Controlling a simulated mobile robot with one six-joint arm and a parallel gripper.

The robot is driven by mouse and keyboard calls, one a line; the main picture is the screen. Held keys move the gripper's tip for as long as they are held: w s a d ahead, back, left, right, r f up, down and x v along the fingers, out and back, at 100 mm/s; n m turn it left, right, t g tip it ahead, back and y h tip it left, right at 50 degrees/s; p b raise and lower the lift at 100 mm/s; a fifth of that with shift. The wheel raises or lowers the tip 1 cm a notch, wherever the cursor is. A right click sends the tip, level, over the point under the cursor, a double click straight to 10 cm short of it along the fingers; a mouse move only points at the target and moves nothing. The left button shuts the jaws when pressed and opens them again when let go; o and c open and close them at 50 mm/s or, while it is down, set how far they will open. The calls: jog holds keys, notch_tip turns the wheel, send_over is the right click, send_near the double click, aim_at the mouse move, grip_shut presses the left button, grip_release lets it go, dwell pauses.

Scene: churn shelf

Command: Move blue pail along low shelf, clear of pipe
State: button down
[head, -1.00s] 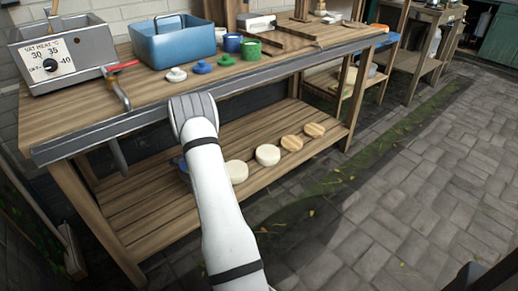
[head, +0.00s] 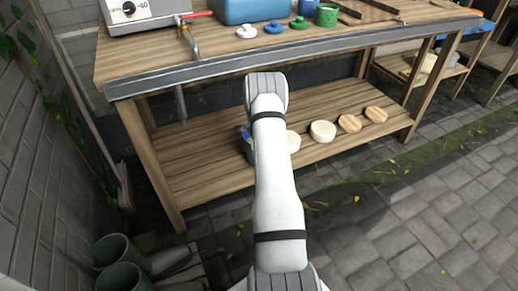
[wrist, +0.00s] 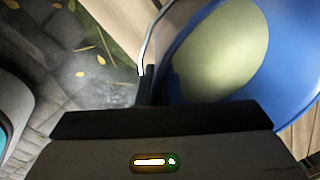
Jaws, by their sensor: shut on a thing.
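The blue pail (head: 246,140) shows only as a small blue patch at the low shelf (head: 190,165), left of my arm, which hides most of it. In the wrist view the pail (wrist: 292,60) fills the upper right, with a large pale yellow-green round area and a thin wire handle (wrist: 150,35). My gripper (wrist: 149,78) is shut at the handle side of the pail; the exact grip is partly hidden. In the head view my arm covers the gripper. The grey pipe (head: 181,104) hangs below the bench front, left of the pail. I cannot tell whether the pail touches the shelf.
Pale round cheeses (head: 322,131) and wooden discs (head: 350,123) stand on the low shelf right of my arm. The shelf's left part looks clear. The bench top's front edge (head: 330,62) overhangs the shelf. Green boots (head: 118,250) stand on the floor at lower left.

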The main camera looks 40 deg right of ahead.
jog(key=shift+w+d+f, duration=0.1)
jog(key=shift+f, duration=0.85)
jog(key=shift+f+b, duration=0.1)
jog(key=shift+b, duration=0.2)
jog(key=c, duration=2)
grip_release()
jog(key=shift+f, duration=0.1)
jog(key=o, duration=0.4)
notch_tip(320, 180, up, 8)
jog(key=s+p, duration=0.1)
jog(key=p, duration=0.2)
jog(key=shift+a+f, duration=0.2)
jog(key=shift+a, duration=0.2)
